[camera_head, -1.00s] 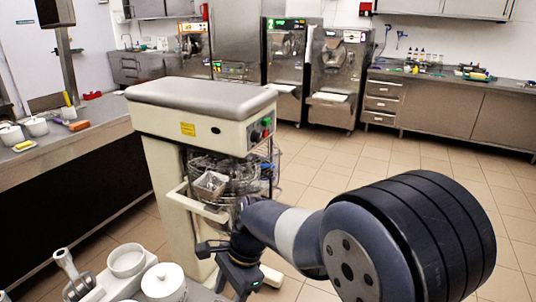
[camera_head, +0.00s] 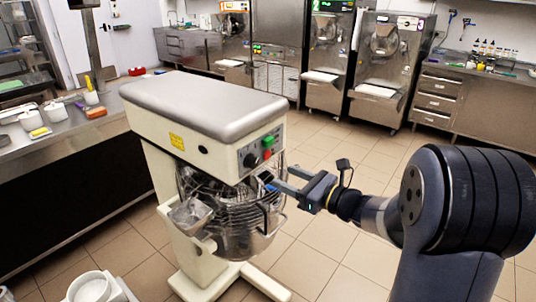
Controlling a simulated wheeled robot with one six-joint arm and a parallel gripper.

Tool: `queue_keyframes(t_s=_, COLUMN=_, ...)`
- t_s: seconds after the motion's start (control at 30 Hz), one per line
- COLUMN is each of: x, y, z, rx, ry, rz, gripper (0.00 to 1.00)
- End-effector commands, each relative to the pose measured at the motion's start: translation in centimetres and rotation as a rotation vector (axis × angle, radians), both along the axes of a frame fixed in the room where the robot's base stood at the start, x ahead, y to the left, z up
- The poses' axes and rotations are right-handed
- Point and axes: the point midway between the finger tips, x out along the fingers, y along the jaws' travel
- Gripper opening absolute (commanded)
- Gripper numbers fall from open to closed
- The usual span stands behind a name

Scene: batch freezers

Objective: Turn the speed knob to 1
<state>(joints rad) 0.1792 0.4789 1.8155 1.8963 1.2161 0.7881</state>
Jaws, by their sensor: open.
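The planetary mixer (camera_head: 205,103) stands on the floor at centre left, cream with a grey top. Its control panel on the right end has a dark round knob (camera_head: 250,160), a green button (camera_head: 267,140) and a red button (camera_head: 267,154). The numbers around the knob are too small to read. My gripper (camera_head: 279,177) is open and empty, just right of and slightly below the panel. Its fingers point left toward the mixer, in front of the bowl guard area. It appears apart from the knob.
The wire guard and steel bowl (camera_head: 235,220) sit below the panel, close to my gripper. A counter (camera_head: 75,145) with white containers is at left. Batch freezers (camera_head: 385,70) and steel cabinets (camera_head: 480,105) line the back. The tiled floor (camera_head: 330,255) right of the mixer is clear.

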Motion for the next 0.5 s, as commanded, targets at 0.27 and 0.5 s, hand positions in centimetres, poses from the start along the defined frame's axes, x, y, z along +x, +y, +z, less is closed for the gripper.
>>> queue_keyframes(t_s=0.27, x=2.1, y=2.5, z=0.3, rx=0.006, ry=-0.002, rz=-0.003, gripper=0.53)
queue_keyframes(t_s=0.5, x=4.9, y=6.1, z=0.3, rx=0.005, ry=-0.001, rz=-0.004, gripper=0.53)
